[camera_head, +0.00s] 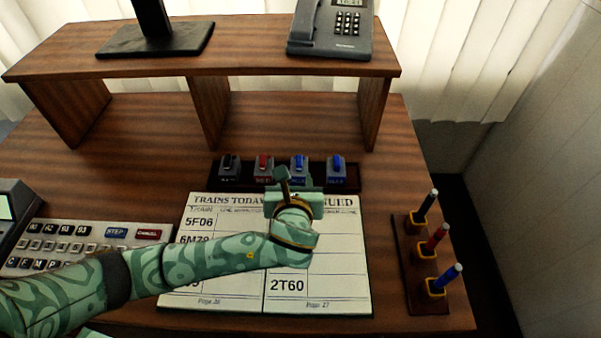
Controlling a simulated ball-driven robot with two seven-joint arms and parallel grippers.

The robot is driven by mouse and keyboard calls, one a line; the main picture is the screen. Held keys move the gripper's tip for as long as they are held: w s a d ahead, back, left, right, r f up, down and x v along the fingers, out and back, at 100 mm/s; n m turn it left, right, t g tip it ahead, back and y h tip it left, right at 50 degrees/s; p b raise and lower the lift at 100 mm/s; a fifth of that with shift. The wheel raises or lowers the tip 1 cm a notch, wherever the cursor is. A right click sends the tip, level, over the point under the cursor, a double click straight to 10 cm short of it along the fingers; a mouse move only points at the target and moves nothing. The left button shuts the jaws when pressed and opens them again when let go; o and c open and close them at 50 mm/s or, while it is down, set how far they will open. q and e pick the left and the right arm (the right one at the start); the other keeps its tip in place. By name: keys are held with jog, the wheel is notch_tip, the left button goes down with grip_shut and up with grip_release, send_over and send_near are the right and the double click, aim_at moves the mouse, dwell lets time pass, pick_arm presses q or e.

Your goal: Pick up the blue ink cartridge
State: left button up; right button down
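A dark rack (352,182) behind the open book holds a row of small grey units with coloured tops. Two of them have blue tops and blue labels: one blue unit (298,161) is right of the red one, and another blue unit (336,165) is at the right end. Which of these is the blue ink cartridge I cannot tell. My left gripper (285,180) is over the upper middle of the book, just in front of the rack, below the first blue unit. Its fingers are partly hidden by its own body, so its opening is unclear. My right gripper is out of view.
The train book (225,292) lies open under my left arm. A keyboard (85,245) is at the left. A pen holder (408,275) with black, red and blue pens stands at the right edge. A raised shelf (250,62) with a telephone (330,30) is behind.

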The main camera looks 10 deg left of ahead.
aim_at(299, 164)
pick_arm(q)
jog(key=b+x, duration=0.1)
jog(key=x, duration=0.2)
jog(key=shift+w, duration=0.15)
jog(key=b+x, duration=0.2)
jog(key=x, duration=0.1)
jog(key=b+x, duration=0.1)
jog(key=x, duration=0.1)
jog(key=shift+d+f, duration=0.25)
jog(key=shift+d, duration=0.05)
jog(key=shift+w, duration=0.1)
jog(key=shift+a+r, duration=0.1)
jog(key=shift+r, duration=0.15)
grip_shut()
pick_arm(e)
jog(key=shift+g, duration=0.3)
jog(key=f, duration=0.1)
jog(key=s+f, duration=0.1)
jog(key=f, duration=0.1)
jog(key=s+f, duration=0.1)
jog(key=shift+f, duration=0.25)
